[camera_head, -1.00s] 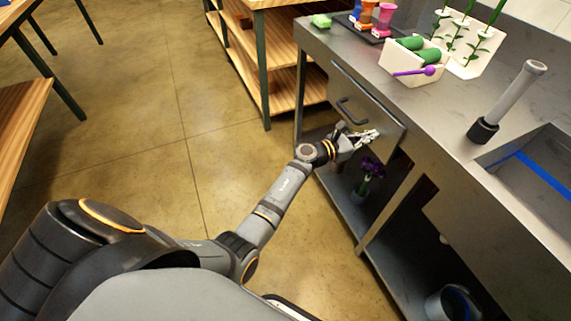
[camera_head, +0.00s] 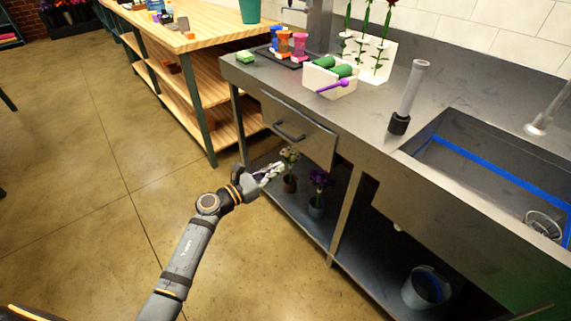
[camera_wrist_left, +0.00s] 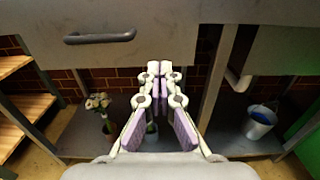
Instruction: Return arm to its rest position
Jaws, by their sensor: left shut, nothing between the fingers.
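My left gripper (camera_head: 272,172) is shut and empty in the head view. It hangs in front of the metal counter, below the closed drawer (camera_head: 296,131) and its dark handle (camera_head: 289,134). The left wrist view shows the same gripper (camera_wrist_left: 160,72) with its fingers together, and the drawer handle (camera_wrist_left: 100,37) at the upper left. The left arm (camera_head: 190,250) reaches up from the bottom of the head view. My right gripper is not in view.
Potted flowers (camera_head: 318,190) stand on the lower shelf (camera_head: 300,217). A metal bucket (camera_head: 424,289) stands further right. A white bin (camera_head: 329,82) and a grey cylinder tool (camera_head: 409,97) are on the counter. Wooden shelving (camera_head: 190,90) stands behind left. The floor at left is clear.

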